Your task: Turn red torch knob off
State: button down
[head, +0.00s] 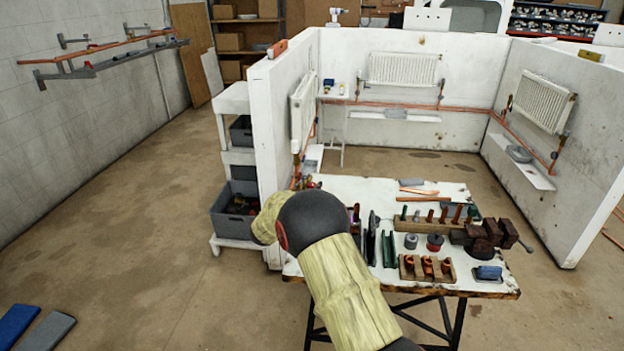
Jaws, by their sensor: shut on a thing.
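I cannot make out the torch or its red knob in the head view. My arm, with pale yellow covers and a dark joint, reaches up from the bottom over the left end of the workbench (460,284). My gripper is not visible; the arm hides that area. Small dark and reddish items (305,183) show just past the arm at the bench's back left corner, too small to identify.
The bench holds a wooden block with copper fittings (427,268), green and dark upright tools (388,248), a brown vise (490,236) and a blue item (488,272). White bay walls (283,110) with radiators (403,69) stand behind.

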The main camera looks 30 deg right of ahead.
jog(key=shift+m+g+h+p, duration=0.7)
jog(key=shift+m+g, duration=0.4)
jog(key=shift+g, duration=0.5)
jog(key=shift+m+g+h+p, duration=0.65)
jog(key=shift+m+g, duration=0.45)
jog(key=shift+g, duration=0.5)
jog(key=c, duration=1.6)
grip_release()
jog(key=shift+o, duration=0.2)
jog(key=s+a, duration=0.2)
jog(key=a, duration=0.9)
jog(key=shift+a, duration=0.4)
